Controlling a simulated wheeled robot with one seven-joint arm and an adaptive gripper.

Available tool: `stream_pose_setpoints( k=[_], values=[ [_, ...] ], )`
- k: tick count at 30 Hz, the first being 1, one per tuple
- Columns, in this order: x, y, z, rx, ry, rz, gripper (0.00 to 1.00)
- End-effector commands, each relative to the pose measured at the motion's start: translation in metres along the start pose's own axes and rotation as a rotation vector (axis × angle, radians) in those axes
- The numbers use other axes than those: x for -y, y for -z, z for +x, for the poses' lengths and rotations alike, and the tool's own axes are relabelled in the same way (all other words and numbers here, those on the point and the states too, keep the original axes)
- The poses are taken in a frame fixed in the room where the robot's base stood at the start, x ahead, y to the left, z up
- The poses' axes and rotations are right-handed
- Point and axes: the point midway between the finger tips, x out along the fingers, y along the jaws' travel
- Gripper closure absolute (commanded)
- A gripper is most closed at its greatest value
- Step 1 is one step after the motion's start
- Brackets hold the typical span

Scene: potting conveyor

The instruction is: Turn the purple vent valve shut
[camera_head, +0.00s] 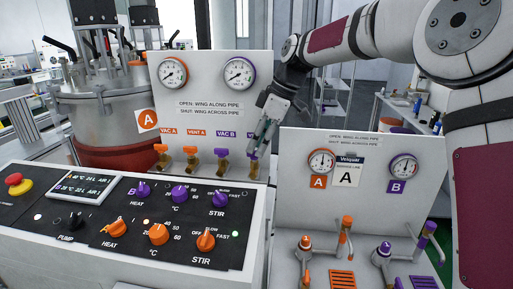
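The purple vent valve (252,157) is the rightmost in a row of several small brass valves along the foot of the left gauge panel. Its label above is mostly hidden by my gripper (262,143), so I read it only by position. My gripper points down just above and in front of this valve, its fingertips close to the purple wing. I cannot tell whether they touch it, how far apart they are, or the wing's exact angle.
The purple VAC B valve (222,154) stands close on the left, with two orange-winged valves (192,152) beyond. The gauge panel (205,80) rises behind. The right panel (345,205) stands close on the right. A knob console (130,215) fills the front left.

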Motion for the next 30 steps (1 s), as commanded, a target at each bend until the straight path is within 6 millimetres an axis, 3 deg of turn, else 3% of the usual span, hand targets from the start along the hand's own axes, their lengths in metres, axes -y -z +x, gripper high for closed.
stream_pose_setpoints(
  k=[9, 15, 30],
  values=[
    [-0.001, 0.0, -0.065, -0.001, -0.004, 0.0, 0.71],
    [0.0, 0.0, -0.092, -0.001, 0.0, 0.0, 0.71],
    [0.001, 0.0, -0.102, 0.003, 0.0, 0.003, 0.71]
  ],
)
